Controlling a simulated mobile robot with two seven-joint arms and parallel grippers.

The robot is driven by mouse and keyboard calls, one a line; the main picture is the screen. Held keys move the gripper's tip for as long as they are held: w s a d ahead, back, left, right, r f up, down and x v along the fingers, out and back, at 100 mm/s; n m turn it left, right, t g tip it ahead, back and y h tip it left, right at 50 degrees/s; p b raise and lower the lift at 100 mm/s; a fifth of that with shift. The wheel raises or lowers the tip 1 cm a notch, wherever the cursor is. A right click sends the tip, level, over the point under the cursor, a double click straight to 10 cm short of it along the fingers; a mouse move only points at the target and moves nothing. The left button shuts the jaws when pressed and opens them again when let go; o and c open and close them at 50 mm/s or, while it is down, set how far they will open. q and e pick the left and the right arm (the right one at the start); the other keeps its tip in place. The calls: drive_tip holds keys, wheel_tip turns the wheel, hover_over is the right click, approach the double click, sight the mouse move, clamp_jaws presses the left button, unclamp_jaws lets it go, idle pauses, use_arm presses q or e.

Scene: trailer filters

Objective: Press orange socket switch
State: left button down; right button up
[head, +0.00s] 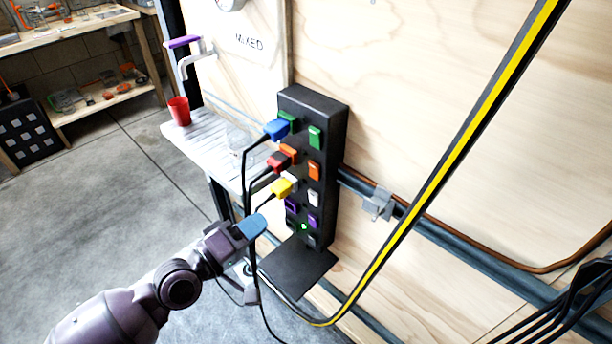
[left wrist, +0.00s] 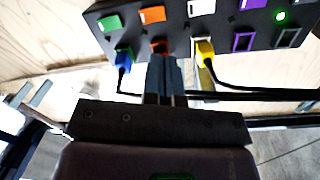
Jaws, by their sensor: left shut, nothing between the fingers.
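The orange switch (head: 314,170) is in the right column of a black power strip (head: 327,125) on the wooden wall. It shows in the left wrist view (left wrist: 152,14), above the orange socket (left wrist: 160,46). A red plug (head: 278,162) is in the orange socket in the head view. My left gripper (head: 262,220) is shut and empty, in front of the strip and below the yellow plug (head: 281,187). In the left wrist view, its fingertips (left wrist: 165,60) overlap the orange socket and point toward the switch row; the red plug is hidden there. Contact cannot be told.
A blue plug (head: 276,129) and several cables hang beside the strip. Green (head: 315,137), white (head: 313,198) and purple (head: 312,221) switches neighbour the orange one. A green light (head: 304,227) glows low on the strip. A yellow-black cable (head: 441,178) crosses on the right.

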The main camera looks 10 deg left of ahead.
use_arm(q)
drive_tip(key=n, duration=0.1)
drive_tip(key=r+n, duration=0.1)
drive_tip(key=n, duration=0.1)
drive_tip(key=n+t, duration=0.1)
drive_tip(key=shift+a+r+n, duration=0.25)
drive_tip(key=shift+r+n, duration=0.05)
drive_tip(key=shift+n, duration=0.1)
use_arm(e)
drive_tip(key=shift+r, duration=0.4)
drive_tip(key=shift+f, duration=0.1)
use_arm(q)
drive_tip(key=shift+w, duration=0.1)
use_arm(e)
drive_tip(key=shift+s, duration=0.1)
use_arm(q)
drive_tip(key=p, duration=0.2)
approach(312, 168)
drive_tip(key=x, duration=0.5)
drive_tip(key=shift+w+d+r, duration=0.1)
drive_tip(key=shift+w+d, duration=0.15)
drive_tip(key=shift+d, duration=0.05)
drive_tip(key=shift+x, duration=0.9)
use_arm(e)
drive_tip(key=shift+r, duration=0.65)
